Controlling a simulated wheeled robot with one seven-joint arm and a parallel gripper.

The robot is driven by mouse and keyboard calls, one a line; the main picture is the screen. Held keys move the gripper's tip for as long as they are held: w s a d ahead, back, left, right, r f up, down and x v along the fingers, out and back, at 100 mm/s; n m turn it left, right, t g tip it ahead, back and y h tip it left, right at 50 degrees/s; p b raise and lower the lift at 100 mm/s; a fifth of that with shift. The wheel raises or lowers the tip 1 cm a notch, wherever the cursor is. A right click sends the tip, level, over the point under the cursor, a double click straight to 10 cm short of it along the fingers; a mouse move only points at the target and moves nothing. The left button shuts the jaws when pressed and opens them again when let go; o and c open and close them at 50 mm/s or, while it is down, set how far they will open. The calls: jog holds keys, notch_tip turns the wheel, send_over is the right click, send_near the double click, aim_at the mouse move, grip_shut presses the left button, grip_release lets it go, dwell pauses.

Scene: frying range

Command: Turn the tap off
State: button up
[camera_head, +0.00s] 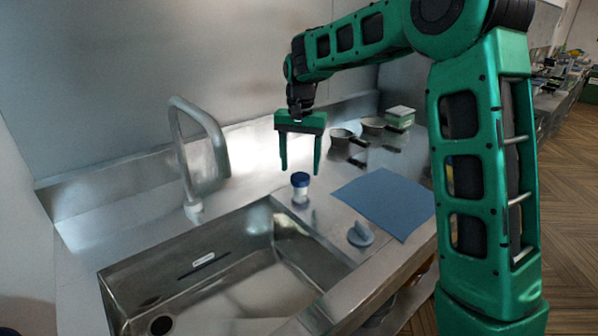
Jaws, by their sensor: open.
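A pale grey gooseneck tap (187,150) rises behind the sink at the left, its spout bent over toward the basin. I make out no clear stream of water. A grey knob (361,235) with a raised grip sits on the counter at the sink's right edge; I cannot tell how far it is turned. My gripper (299,171) is open and empty, fingers pointing down, right of the tap.
The steel sink (122,262) has a deep basin with a dark drain. A blue cloth or mat (385,202) lies flat right of the knob. Pans (341,138) and a white-and-green box (400,114) stand at the back right. The wall runs behind.

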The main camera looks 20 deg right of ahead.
aim_at(300, 176)
notch_tip(300, 176, up, 8)
dwell(0.4)
jog(key=s+d+f+h, duration=0.1)
jog(key=s+d, duration=0.7)
jog(key=s, duration=0.2)
jog(key=s+d+f, duration=0.1)
jog(key=s+d, duration=0.7)
jog(key=s, duration=0.3)
jog(key=s+d+f, duration=0.1)
jog(key=s+f, duration=0.3)
jog(key=s, duration=0.6)
jog(key=s+d+f+y, duration=0.1)
jog(key=s+f, duration=0.3)
jog(key=s, duration=0.6)
jog(key=shift+f, duration=0.25)
jog(key=shift+d, duration=0.1)
